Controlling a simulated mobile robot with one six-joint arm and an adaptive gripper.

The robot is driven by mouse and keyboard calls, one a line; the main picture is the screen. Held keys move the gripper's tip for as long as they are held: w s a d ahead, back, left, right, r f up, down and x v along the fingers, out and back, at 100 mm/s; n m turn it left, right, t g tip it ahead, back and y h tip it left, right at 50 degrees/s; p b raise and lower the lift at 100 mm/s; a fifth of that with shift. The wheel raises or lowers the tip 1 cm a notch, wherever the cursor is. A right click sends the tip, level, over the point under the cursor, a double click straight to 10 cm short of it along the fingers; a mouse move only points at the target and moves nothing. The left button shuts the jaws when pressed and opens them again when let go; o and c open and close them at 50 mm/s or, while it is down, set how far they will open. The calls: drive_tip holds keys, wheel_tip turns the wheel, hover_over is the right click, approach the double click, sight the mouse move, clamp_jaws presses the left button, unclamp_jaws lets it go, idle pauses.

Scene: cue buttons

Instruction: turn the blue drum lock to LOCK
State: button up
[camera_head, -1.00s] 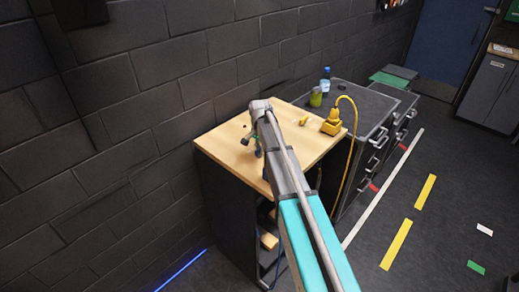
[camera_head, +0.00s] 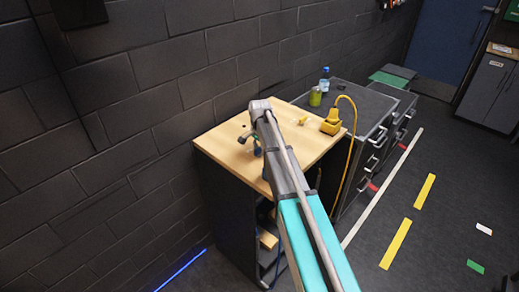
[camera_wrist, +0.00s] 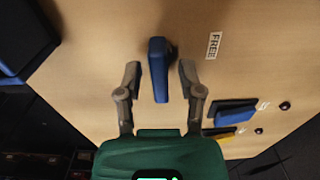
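The blue drum lock (camera_wrist: 158,68) shows in the wrist view as a blue bar handle on the light wooden surface, with a "FREE" label (camera_wrist: 214,45) to its right. No LOCK label is legible. My gripper (camera_wrist: 160,78) is open, with one finger on each side of the blue handle. Gaps show between the handle and both fingers. In the head view my gripper (camera_head: 249,140) is low over the left part of the wooden cabinet top, and the lock cannot be made out there.
Another blue part (camera_wrist: 235,113) and a yellow part (camera_wrist: 228,131) sit at the right in the wrist view. In the head view a yellow box with a cable (camera_head: 331,125) and a small yellow object (camera_head: 299,121) stand on the wooden top (camera_head: 220,138). A brick wall rises behind.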

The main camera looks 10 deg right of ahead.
drive_tip(key=shift+n, duration=0.4)
